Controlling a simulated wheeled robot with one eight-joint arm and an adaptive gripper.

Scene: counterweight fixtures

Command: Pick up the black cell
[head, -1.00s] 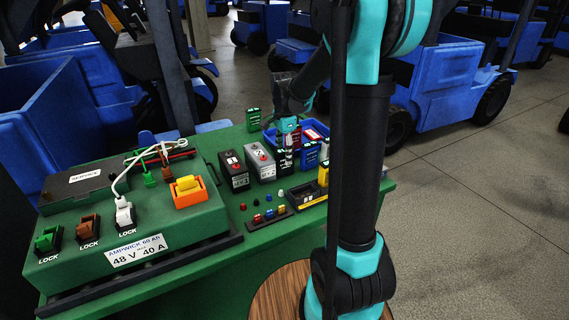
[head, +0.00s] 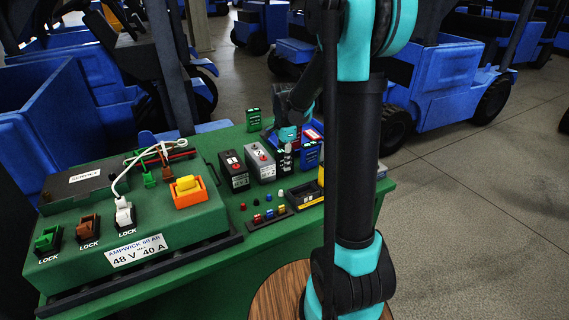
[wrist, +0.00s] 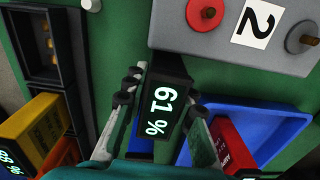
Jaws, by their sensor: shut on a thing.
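The black cell (wrist: 172,95) shows in the wrist view with its lit "61 %" display facing the camera. My gripper (wrist: 162,92) has one finger on each side of it and is shut on it. The cell is mostly hidden there by the gripper. I cannot tell whether its base is off the bench.
A blue cell (head: 310,155) stands close to the right of my gripper. A blue tray (wrist: 275,118) holds a red item (wrist: 230,145). A grey battery marked 2 (wrist: 225,30) and a yellow cell (wrist: 30,125) are close by. A green cell (head: 253,118) stands farther back.

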